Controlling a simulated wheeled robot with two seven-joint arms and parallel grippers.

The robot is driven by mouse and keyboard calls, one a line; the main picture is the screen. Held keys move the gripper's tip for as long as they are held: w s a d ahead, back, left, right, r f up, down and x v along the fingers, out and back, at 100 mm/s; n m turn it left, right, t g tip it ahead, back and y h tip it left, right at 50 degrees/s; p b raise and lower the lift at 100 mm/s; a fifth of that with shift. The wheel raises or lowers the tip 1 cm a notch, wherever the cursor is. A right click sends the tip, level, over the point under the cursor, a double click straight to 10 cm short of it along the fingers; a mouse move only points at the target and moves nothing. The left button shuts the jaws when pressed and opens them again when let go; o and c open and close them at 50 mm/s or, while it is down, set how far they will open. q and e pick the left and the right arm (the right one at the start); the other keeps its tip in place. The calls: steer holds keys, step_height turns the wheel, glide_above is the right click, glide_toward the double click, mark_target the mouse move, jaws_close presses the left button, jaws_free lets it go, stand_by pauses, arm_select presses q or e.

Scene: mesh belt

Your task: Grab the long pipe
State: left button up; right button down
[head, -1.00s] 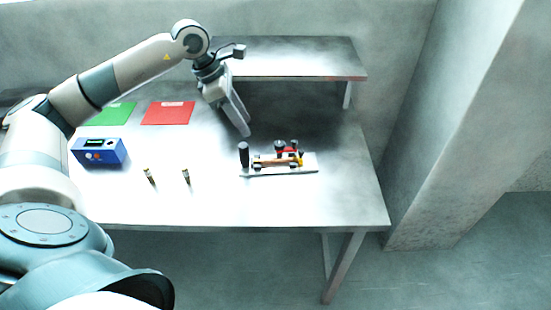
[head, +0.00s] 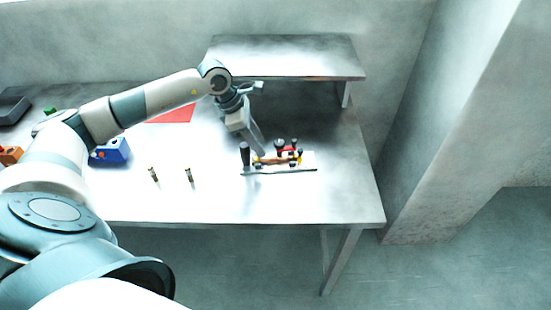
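A fixture on a white base plate (head: 305,166) stands on the metal table, with a black upright handle (head: 245,155), black knobs and red and yellow parts. A copper-coloured bar (head: 270,160), which looks like the long pipe, lies across it. My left gripper (head: 259,148) points down at the fixture, its tips just behind or above the bar beside the black handle. I cannot tell whether they touch it or how far apart the fingers are. Two short brass-and-dark pieces, a left one (head: 153,174) and a right one (head: 189,175), stand apart on the table. My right gripper is out of view.
A raised metal shelf (head: 285,58) stands at the back of the table. A blue box (head: 112,150) and a red sheet (head: 172,115) are to the left, partly behind my arm. The table front (head: 230,205) is clear. A concrete pillar (head: 440,130) rises at the right.

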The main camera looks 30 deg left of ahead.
mark_target(268, 158)
arm_select(q)
steer(key=shift+d+f+p, duration=0.3)
steer(key=shift+f+p, duration=0.05)
steer(key=shift+p, duration=0.15)
steer(key=p+x, duration=0.2)
steer(key=x, duration=0.1)
steer(key=shift+d+f, duration=0.25)
steer(key=shift+f, duration=0.4)
steer(key=shift+c, duration=0.6)
jaws_close()
